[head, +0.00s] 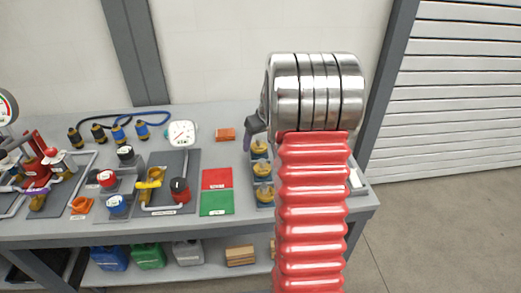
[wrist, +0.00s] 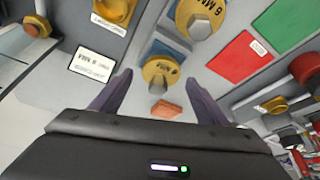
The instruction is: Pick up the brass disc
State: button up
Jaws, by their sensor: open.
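Several brass-coloured discs sit on blue blocks in a grey rack at the right end of the bench. In the head view I see a back disc (head: 260,147), a middle disc (head: 263,170) and a front disc (head: 264,194), partly behind my arm. In the wrist view, one disc (wrist: 160,72) lies between and beyond my fingertips, and a larger labelled disc (wrist: 200,18) is at the top. My gripper (wrist: 160,80) is open and nothing shows held. Its purple finger (head: 252,134) shows by the back disc; my arm hides the rest. I cannot tell whether it touches a disc.
A gauge (head: 181,133), valves and pipework fill the bench further left. A white label plate (wrist: 92,64) is beside the left finger.

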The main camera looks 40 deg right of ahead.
jog(key=c, duration=1.3)
